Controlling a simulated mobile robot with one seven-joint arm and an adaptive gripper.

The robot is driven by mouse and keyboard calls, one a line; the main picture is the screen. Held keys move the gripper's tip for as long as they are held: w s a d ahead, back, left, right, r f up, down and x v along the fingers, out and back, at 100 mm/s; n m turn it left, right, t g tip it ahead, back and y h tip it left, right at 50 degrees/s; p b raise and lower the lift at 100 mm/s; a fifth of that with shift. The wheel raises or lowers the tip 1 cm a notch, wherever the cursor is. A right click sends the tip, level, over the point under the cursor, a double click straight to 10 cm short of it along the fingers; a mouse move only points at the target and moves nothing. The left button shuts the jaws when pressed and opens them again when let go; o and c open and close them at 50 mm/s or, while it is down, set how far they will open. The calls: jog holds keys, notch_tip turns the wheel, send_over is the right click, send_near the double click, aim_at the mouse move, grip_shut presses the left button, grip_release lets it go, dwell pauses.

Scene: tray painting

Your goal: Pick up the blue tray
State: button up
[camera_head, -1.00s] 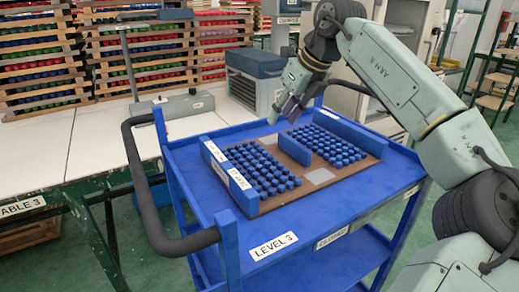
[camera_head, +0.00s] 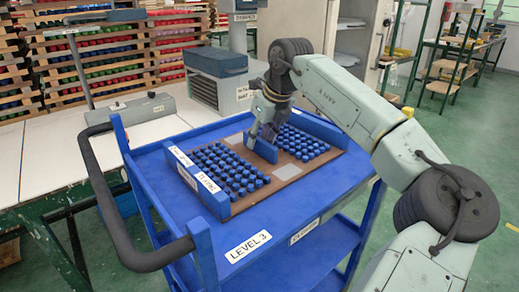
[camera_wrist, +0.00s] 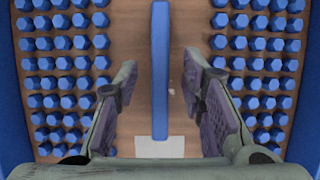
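The blue tray is a brown board (camera_head: 258,197) with rows of blue pegs on both sides and an upright blue centre handle (camera_head: 266,151). It lies flat on the blue cart's top. My gripper (camera_head: 260,134) is down at the handle, pointing downward. In the wrist view the handle (camera_wrist: 160,40) runs between the two fingers of my gripper (camera_wrist: 159,75). The fingers are apart, with a gap on each side of the handle. The brown board (camera_wrist: 143,110) and pegs show on both sides. The exact finger height along the handle is unclear.
The blue cart (camera_head: 180,255), labelled LEVEL 3, has raised blue side blocks (camera_head: 198,185) beside the pegs and a black push handle (camera_head: 120,225). A white table (camera_head: 60,150) stands to the left. Racks of coloured pegs (camera_head: 110,55) and a grey-blue box (camera_head: 217,80) are behind.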

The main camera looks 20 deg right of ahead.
jog(key=shift+w+a+f, duration=0.1)
jog(key=shift+w+f, duration=0.15)
jog(key=shift+f, duration=0.4)
grip_shut()
jog(key=shift+r, duration=0.15)
dwell(0.5)
